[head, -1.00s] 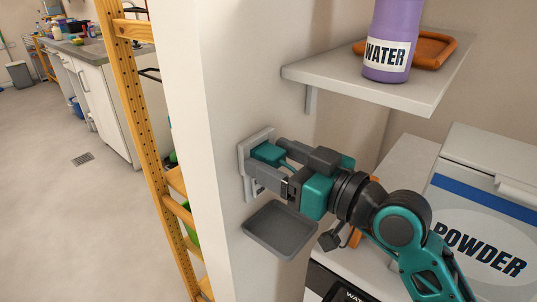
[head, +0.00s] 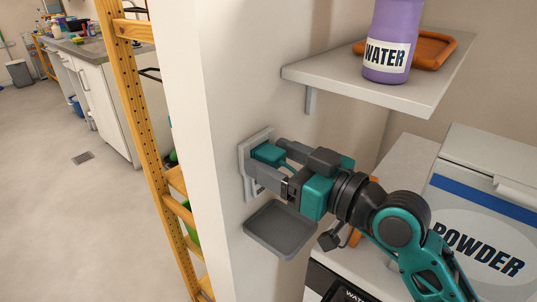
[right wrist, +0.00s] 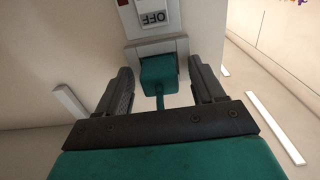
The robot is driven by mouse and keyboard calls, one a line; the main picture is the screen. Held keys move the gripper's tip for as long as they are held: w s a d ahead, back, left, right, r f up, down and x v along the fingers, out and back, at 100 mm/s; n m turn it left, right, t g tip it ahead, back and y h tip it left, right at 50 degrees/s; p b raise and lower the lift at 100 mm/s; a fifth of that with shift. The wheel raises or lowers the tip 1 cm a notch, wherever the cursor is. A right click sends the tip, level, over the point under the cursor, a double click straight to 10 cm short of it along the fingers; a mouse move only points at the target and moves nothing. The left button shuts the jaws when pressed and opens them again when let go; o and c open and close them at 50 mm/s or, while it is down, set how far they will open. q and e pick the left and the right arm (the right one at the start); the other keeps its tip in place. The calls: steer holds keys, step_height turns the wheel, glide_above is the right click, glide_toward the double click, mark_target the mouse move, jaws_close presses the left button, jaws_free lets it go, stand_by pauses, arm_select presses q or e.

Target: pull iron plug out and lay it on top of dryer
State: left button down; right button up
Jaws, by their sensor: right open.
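The iron plug (head: 267,153) is a teal block seated in the grey wall socket plate (head: 243,160). In the right wrist view the plug (right wrist: 158,76) sits in its socket, with a teal cord running from it toward my gripper. My right gripper (head: 265,167) is at the wall with its fingers on either side of the plug. In the right wrist view the right gripper (right wrist: 160,92) is open, with gaps between each finger and the plug. The dryer is partly in view at the bottom as a white top (head: 345,268), largely hidden by my right arm. My left gripper does not show.
A grey tray (head: 280,230) juts from the wall just below my right gripper. A POWDER box (head: 480,220) stands at right. A switch marked OFF (right wrist: 155,18) is beside the socket.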

mark_target(281, 162)
jaws_close()
stand_by(0.8)
steer(key=shift+d, duration=0.1)
steer(key=shift+v, duration=2.95)
